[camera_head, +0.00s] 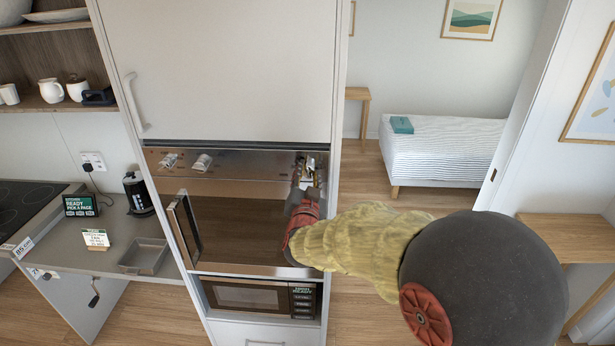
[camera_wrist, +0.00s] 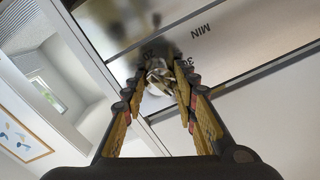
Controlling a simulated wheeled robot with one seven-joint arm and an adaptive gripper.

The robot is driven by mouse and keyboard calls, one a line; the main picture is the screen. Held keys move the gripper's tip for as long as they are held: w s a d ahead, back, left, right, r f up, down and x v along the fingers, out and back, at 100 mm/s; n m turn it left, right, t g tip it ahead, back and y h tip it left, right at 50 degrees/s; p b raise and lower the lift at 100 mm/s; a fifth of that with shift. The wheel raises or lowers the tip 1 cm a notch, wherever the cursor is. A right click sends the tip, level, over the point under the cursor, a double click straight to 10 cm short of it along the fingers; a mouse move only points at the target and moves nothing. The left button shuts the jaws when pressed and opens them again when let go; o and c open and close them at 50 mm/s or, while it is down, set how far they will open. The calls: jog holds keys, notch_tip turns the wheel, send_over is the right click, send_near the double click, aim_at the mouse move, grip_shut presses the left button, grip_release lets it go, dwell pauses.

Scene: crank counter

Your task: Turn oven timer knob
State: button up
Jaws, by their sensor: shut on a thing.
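The oven's metal control panel (camera_head: 240,163) runs along the top of the built-in oven, under a tall cabinet door. The timer knob (camera_wrist: 157,76) is at the panel's right end, a shiny knob beside printed "30" and "MIN" marks in the wrist view. My gripper (camera_wrist: 161,88) reaches the panel and is shut on this knob, with one finger on each side. In the head view my gripper (camera_head: 311,178) covers most of the knob. Its pointer and exact angle are hard to tell.
Two pale knobs (camera_head: 202,162) sit at the panel's left. A dark framed panel (camera_head: 184,230) juts out at the oven's left side. A microwave (camera_head: 250,297) is below. A counter with a tray (camera_head: 144,257) is left; open floor and a bed (camera_head: 440,148) are right.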

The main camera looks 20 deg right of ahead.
jog(key=shift+n, duration=1.8)
jog(key=o, duration=1.1)
jog(key=shift+o, duration=0.3)
jog(key=v, duration=1.2)
jog(key=shift+a+r, duration=0.1)
